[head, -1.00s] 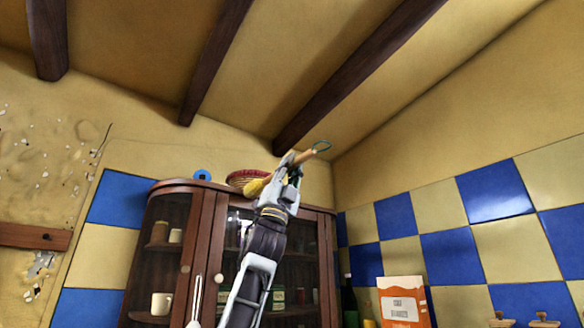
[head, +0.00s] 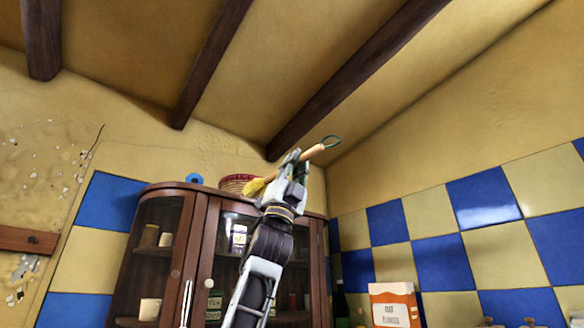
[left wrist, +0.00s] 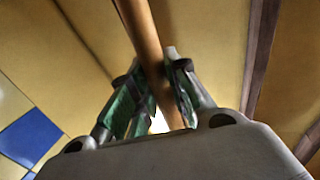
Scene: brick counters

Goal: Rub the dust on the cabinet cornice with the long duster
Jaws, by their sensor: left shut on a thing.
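The long duster has a wooden handle (head: 314,151) with a teal loop at its upper right end and a yellow head (head: 254,187) at its lower left. My left gripper (head: 296,160) is shut on the handle, which also shows between the fingers in the left wrist view (left wrist: 150,55). The yellow head is at the top of the dark wooden cabinet (head: 200,240), near the cornice (head: 172,186); I cannot tell whether it touches. The arm hides part of the cornice and the cabinet front. No dust can be made out. My right gripper is not in view.
A woven red basket (head: 236,183) and a blue ring-shaped thing (head: 194,179) are on top of the cabinet. Dark ceiling beams (head: 350,85) run above. An orange and white box (head: 393,304) and bottles stand at the lower right.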

